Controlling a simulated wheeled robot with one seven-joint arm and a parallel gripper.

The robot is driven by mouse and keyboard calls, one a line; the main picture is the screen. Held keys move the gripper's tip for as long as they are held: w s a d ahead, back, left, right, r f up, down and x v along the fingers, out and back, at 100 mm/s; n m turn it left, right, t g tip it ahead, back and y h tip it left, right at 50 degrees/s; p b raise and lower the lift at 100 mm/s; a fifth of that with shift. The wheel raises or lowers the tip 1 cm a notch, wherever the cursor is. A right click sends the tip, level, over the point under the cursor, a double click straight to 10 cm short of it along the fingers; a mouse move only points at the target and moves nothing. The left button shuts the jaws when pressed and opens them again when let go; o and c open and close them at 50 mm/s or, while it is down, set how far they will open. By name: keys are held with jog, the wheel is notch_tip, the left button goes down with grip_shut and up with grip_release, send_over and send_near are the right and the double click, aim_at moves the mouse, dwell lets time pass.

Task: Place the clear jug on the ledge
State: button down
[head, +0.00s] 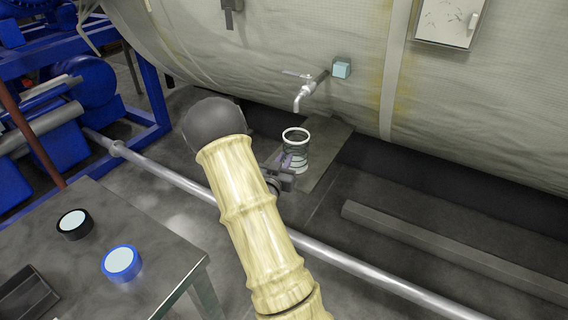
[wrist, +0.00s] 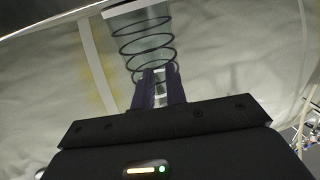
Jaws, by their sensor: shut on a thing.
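The clear jug (head: 297,150) has a white rim and dark rings around its see-through wall. In the head view it appears upright, just below the tap. My gripper (head: 286,162) is shut on its near side. In the wrist view, the two dark fingers (wrist: 158,88) meet the wall of the jug (wrist: 143,40). A flat grey slab (head: 334,142), possibly the ledge, shows behind and beside the jug. I cannot tell whether the jug's base touches it. My arm covers part of the area left of the jug.
The tap (head: 302,96) sticks out from the large padded chamber (head: 290,45) above the jug. A metal pipe (head: 352,262) runs along the near side, and a grey beam (head: 450,250) lies at right. A table (head: 150,235) at lower left holds black and blue round items.

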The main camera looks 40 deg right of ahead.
jog(key=shift+w+f, duration=0.1)
jog(key=c, duration=1.4)
grip_release()
jog(key=shift+c, duration=0.2)
jog(key=shift+r, duration=0.2)
jog(key=v, duration=1.2)
jog(key=shift+f, duration=0.1)
